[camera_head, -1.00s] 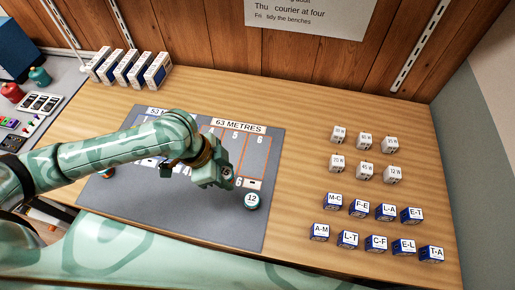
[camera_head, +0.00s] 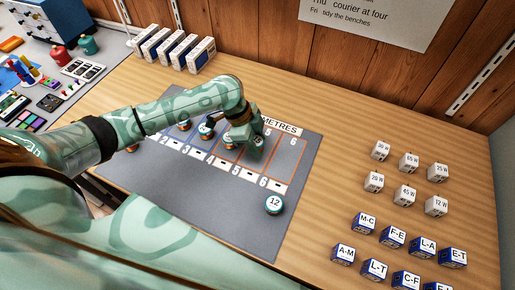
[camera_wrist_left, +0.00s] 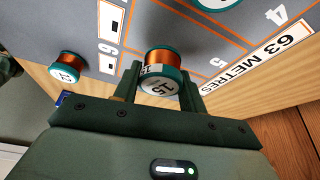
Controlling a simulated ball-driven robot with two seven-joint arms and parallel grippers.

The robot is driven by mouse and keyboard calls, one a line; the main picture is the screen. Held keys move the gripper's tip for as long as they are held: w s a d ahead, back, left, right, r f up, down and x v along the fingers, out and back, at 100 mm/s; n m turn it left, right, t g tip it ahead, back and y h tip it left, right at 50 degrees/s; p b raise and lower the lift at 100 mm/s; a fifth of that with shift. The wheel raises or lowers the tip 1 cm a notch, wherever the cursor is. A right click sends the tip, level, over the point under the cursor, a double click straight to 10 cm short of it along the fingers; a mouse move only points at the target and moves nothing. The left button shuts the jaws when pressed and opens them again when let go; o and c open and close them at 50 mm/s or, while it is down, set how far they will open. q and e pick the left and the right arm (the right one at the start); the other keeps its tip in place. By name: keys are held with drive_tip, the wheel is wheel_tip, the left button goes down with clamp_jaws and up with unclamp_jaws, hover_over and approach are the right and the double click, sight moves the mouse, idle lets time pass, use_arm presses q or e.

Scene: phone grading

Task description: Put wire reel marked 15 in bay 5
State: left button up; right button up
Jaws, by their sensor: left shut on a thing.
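My left gripper (camera_head: 254,143) is shut on the wire reel marked 15 (camera_wrist_left: 160,72), a copper-wound reel with teal rims, which shows between both fingers in the left wrist view. The gripper is at bay 5 (camera_wrist_left: 205,75) on the grey mat (camera_head: 225,213), below the 63 METRES label (camera_wrist_left: 270,60). In the head view the arm and gripper hide most of the reel. I cannot tell whether the reel touches the mat. My right gripper is not in view.
A reel marked 12 (camera_head: 274,203) stands at the mat's front right; it also shows in the wrist view (camera_wrist_left: 66,72). Other reels (camera_head: 205,131) stand in bays to the left. Bay 6 (camera_head: 287,156) looks empty. White and blue marked cubes (camera_head: 392,236) stand on the right.

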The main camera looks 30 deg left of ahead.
use_arm(q)
wheel_tip(320, 180, down, 4)
drive_tip(key=shift+w+r+b, duration=0.1)
drive_tip(key=shift+r+b, duration=0.05)
drive_tip(key=shift+b, duration=0.6)
drive_tip(key=shift+a+r, duration=0.1)
drive_tip(key=shift+r, duration=0.05)
drive_tip(key=o, duration=1)
drive_tip(key=shift+c, duration=0.2)
drive_tip(key=p+v, duration=0.4)
drive_tip(key=v, duration=0.8)
